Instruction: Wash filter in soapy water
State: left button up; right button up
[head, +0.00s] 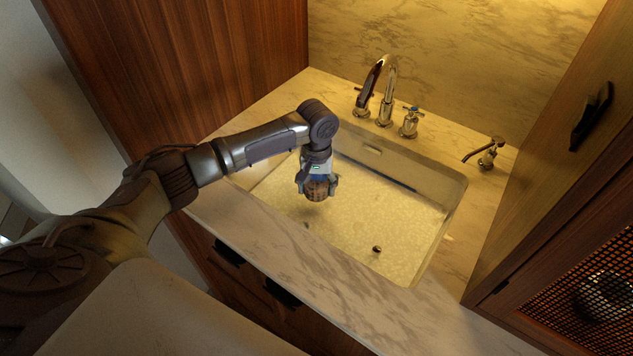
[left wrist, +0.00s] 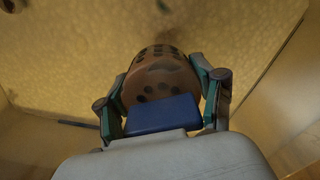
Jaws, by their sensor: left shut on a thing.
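The filter is a small brown cup-shaped piece with dark holes (left wrist: 160,72). My left gripper (head: 318,186) is shut on the filter (head: 317,191), with one finger on each side of it. In the left wrist view the gripper (left wrist: 163,95) has its fingers against the filter's sides. The filter hangs over the sink (head: 452,200), above pale, speckled soapy water (head: 350,222). I cannot tell whether its lower end touches the water. My right gripper is not in view.
A chrome faucet (head: 388,90) with handles stands behind the sink, and a soap dispenser (head: 488,155) stands at its right. A small dark round thing (head: 376,249) shows in the basin. Wooden cabinets flank the marble counter (head: 290,255).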

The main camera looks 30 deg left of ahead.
aim_at(316, 213)
pick_arm(q)
jog(key=shift+f+b, duration=1.35)
jog(key=shift+f, duration=2.75)
jog(key=shift+a, duration=0.1)
